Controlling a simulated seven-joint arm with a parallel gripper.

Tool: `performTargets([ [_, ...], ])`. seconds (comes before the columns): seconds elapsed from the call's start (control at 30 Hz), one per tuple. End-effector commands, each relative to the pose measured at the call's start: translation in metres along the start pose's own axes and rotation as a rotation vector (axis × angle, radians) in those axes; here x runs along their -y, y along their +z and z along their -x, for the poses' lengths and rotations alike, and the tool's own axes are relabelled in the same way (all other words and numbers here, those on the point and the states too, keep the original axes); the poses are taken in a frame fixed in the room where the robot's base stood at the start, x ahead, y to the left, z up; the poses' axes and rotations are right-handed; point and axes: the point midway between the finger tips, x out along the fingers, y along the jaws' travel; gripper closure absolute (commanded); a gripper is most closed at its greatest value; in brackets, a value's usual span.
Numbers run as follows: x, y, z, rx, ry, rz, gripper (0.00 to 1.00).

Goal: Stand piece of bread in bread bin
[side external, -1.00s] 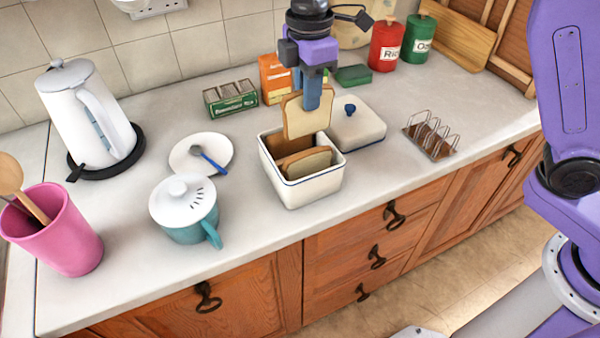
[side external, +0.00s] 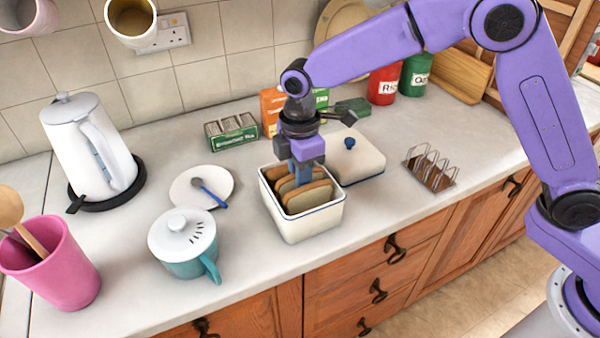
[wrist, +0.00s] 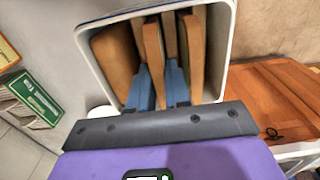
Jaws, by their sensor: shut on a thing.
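The bread bin (side external: 312,226) is a white open box with a dark blue rim, standing on the worktop; its rim also shows in the wrist view (wrist: 226,50). Several slices of bread are in it: a front slice (side external: 308,199) and a back one that leans flat near the bin's left wall in the wrist view (wrist: 113,60). My gripper (side external: 303,180) reaches down into the bin with its blue fingers (wrist: 162,88). It is shut on a piece of bread (wrist: 154,55), upright between the other slices. Its lower edge is hidden, so I cannot tell whether it touches the floor.
The bin's lid (side external: 357,160) with a blue knob lies right behind the bin. A wire toast rack (side external: 431,167) stands to the right. A teal teapot (side external: 185,245) and a saucer with a spoon (side external: 190,195) are to the left. Cups (side external: 131,22) hang above.

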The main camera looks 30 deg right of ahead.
Motion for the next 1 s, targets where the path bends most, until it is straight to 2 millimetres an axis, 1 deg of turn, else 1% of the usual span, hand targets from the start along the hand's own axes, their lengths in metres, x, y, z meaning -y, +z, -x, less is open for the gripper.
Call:
performTargets([
  [0.33, 0.0, 0.0, -0.003, 0.0, 0.0, 0.0, 1.0],
  [0.37, 0.0, 0.0, -0.003, -0.001, 0.001, 0.001, 0.76],
  [0.4, 0.0, 0.0, -0.003, -0.001, 0.001, 0.001, 0.72],
  [0.67, 0.0, 0.0, -0.002, -0.001, 0.001, 0.001, 0.72],
  [0.77, 0.0, 0.0, 0.002, -0.001, 0.002, 0.0, 0.72],
  [0.87, -0.001, -0.001, 0.012, -0.003, 0.003, 0.001, 0.72],
  [1.0, -0.001, -0.001, 0.038, -0.005, 0.005, 0.0, 0.72],
])
